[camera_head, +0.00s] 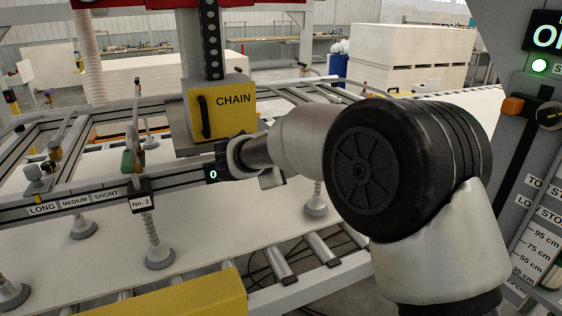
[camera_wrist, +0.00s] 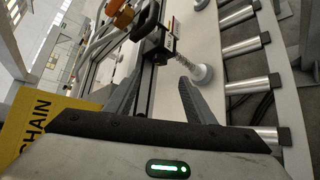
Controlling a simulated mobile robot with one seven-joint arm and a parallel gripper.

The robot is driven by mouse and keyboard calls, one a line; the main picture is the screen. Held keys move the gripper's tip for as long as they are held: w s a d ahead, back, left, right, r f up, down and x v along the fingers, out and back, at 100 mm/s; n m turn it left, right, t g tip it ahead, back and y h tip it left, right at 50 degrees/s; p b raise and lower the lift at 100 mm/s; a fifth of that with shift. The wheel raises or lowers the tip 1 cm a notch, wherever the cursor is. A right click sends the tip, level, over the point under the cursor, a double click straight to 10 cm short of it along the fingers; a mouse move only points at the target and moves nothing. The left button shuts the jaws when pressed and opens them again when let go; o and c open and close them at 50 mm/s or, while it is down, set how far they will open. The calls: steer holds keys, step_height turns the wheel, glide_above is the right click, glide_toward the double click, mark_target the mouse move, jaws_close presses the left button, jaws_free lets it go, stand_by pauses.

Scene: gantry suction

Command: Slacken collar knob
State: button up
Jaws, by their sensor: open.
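A black collar block (camera_head: 139,188) with a "No. 2" label sits on the aluminium rail (camera_head: 85,202) in the head view. A green and orange-brown fitting (camera_head: 131,158) stands above it; I cannot tell whether this is the collar knob. In the wrist view, the black collar (camera_wrist: 152,46) shows beyond the fingertips, with an orange part (camera_wrist: 122,14) near the top edge. My gripper (camera_wrist: 157,84) is open and empty, its two fingers apart and pointing toward the collar without visible contact. In the head view my arm mostly hides the gripper.
A yellow box marked CHAIN (camera_head: 222,108) hangs close beside my wrist. A sprung suction cup (camera_head: 159,256) hangs below the collar over a pale board (camera_head: 60,262). Metal rollers (camera_head: 322,249) lie beside it. A control panel (camera_head: 527,150) stands at the right.

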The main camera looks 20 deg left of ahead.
steer(key=shift+v, duration=2.35)
